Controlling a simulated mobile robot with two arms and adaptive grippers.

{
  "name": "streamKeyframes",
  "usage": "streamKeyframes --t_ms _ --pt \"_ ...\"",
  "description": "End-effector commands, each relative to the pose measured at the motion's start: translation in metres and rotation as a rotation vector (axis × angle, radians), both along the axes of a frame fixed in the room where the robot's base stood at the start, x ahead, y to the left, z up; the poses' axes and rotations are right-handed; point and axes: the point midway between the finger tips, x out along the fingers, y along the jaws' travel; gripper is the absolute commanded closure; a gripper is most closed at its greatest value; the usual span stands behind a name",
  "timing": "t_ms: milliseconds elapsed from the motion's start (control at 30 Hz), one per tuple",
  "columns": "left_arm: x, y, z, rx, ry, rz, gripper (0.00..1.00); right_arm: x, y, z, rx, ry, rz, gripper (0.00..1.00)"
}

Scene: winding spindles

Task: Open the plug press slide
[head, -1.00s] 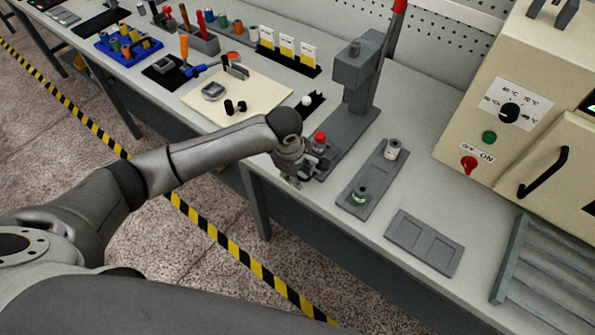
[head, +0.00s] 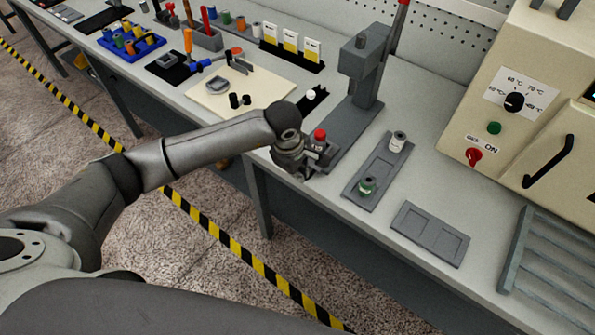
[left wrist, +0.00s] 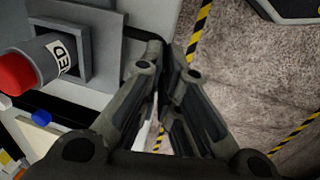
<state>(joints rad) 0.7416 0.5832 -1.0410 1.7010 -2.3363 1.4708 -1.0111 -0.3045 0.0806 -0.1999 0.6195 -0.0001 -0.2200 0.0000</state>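The plug press (head: 362,70) is a grey column on a long grey base, with a red-tipped lever. Its slide (head: 317,148) is the grey block with a red-capped plug (head: 320,135), at the base's front end by the table edge. In the left wrist view the red cap (left wrist: 15,75) and labelled plug stand in the slide's square socket (left wrist: 92,50). A dark handle (left wrist: 148,38) sticks out from the slide's front. My left gripper (left wrist: 165,62) is at this handle, its fingers closed together around it. In the head view my gripper (head: 292,165) hides the handle. My right gripper is not in view.
A cream board (head: 205,100) lies left. Striped floor tape (head: 215,235) runs below the table.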

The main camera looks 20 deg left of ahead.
Motion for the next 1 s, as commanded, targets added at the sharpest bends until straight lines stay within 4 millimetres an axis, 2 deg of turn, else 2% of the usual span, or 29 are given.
streamKeyframes --t_ms 167,400,767,867,1000 --pt "-0.002 0.001 -0.001 0.004 0.007 0.000 0.99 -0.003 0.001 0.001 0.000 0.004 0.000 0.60" --pt "-0.003 0.001 -0.003 0.005 0.011 0.000 0.70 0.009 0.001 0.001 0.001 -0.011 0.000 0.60" --pt "-0.004 0.001 -0.001 0.005 0.011 0.000 0.70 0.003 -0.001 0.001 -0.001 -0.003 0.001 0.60" --pt "-0.004 0.002 0.009 0.005 0.007 0.000 0.70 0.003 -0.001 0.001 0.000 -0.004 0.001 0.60" --pt "-0.008 0.004 0.036 0.003 0.001 -0.001 0.70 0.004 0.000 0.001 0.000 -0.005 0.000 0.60"
